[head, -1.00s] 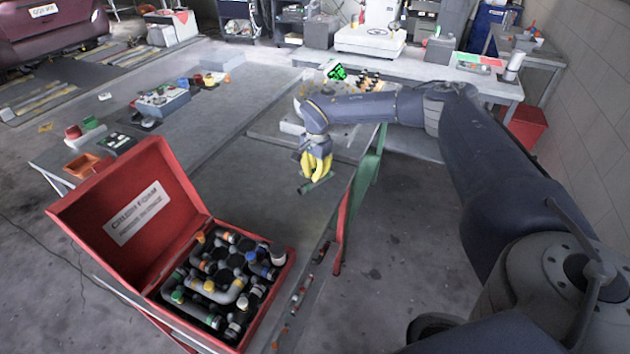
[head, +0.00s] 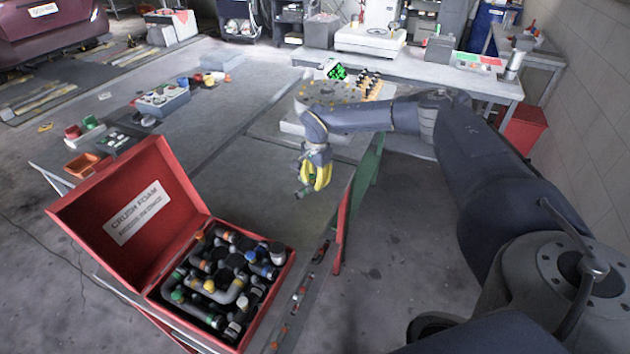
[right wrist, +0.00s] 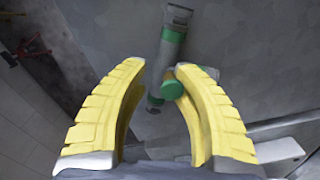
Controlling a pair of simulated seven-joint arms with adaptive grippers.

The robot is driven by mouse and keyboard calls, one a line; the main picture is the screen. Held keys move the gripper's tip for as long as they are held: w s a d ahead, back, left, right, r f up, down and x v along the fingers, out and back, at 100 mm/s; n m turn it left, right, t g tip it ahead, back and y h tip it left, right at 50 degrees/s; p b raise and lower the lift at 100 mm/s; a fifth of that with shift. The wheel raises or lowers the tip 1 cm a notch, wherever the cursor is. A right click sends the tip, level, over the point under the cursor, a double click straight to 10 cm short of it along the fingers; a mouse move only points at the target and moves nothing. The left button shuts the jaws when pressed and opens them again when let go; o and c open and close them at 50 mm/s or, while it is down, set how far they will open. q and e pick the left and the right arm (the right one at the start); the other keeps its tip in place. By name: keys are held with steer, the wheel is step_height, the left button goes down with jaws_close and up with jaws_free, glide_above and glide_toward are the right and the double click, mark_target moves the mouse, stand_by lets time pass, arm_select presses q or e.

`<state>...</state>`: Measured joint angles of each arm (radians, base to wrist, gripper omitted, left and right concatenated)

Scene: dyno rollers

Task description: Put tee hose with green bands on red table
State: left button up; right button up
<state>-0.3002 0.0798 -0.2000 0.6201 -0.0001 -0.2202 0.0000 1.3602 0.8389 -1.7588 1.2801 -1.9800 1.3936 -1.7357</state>
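The tee hose with green bands (head: 302,191) lies at the right part of the grey work surface, partly hidden by my right gripper (head: 316,186). The right wrist view shows its grey pipe (right wrist: 173,45) and a green-banded branch (right wrist: 171,87) between my right gripper's yellow fingers (right wrist: 161,68). The fingers are apart, with a gap at the left finger; the branch is close to the right finger, contact unclear. A red table side (head: 343,222) shows below the near surface, and a green one (head: 366,178) farther back. My left gripper is out of view.
An open red case (head: 125,205) full of hose fittings (head: 215,285) stands at the near left. Small bins and parts (head: 165,100) sit on the far left. A grey block (head: 295,128) is behind my gripper. The middle surface is clear.

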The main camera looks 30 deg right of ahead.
step_height(320, 180, up, 12)
steer(key=shift+d+r, duration=0.15)
steer(key=shift+d, duration=0.05)
stand_by(0.6)
